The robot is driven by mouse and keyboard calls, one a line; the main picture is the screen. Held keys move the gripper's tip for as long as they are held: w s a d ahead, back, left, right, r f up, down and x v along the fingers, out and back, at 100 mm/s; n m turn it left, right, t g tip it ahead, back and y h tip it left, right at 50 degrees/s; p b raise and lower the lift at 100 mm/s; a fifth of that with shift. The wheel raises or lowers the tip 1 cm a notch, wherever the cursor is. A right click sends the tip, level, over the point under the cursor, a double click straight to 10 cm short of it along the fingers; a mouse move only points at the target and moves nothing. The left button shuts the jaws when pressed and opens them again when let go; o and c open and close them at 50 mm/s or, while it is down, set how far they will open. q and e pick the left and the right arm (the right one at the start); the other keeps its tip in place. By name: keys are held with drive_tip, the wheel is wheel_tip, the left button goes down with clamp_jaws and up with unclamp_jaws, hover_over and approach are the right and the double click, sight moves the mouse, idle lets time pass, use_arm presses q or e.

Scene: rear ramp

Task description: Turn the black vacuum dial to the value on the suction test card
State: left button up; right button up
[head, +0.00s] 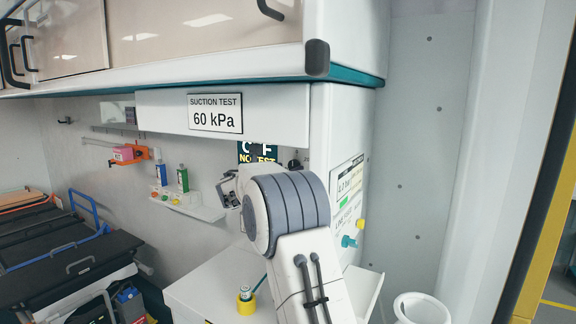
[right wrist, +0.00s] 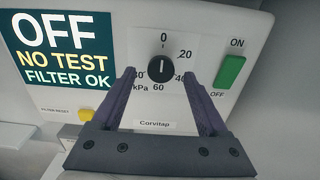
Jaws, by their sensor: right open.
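The suction test card (head: 214,113) on the white shelf edge in the head view reads 60 kPa. The black vacuum dial (right wrist: 160,65) is on the white pump panel in the right wrist view. Its white mark points up at 0. The scale runs 0, 20, 40, 60 clockwise, and a label at the left is partly covered by a finger. My right gripper (right wrist: 159,75) is open, its fingertips either side of the dial's lower half in the picture, with gaps; contact is not visible. In the head view my right arm hides the dial. My left gripper is not in view.
A screen (right wrist: 58,50) beside the dial reads OFF, NO TEST, FILTER OK. A green ON/OFF switch (right wrist: 231,72) is right of the dial. A yellow filter reset button (right wrist: 86,115) is at lower left. A small shelf with bottles (head: 190,205) is left of my right arm.

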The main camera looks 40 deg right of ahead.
drive_tip(key=shift+x, duration=1.1)
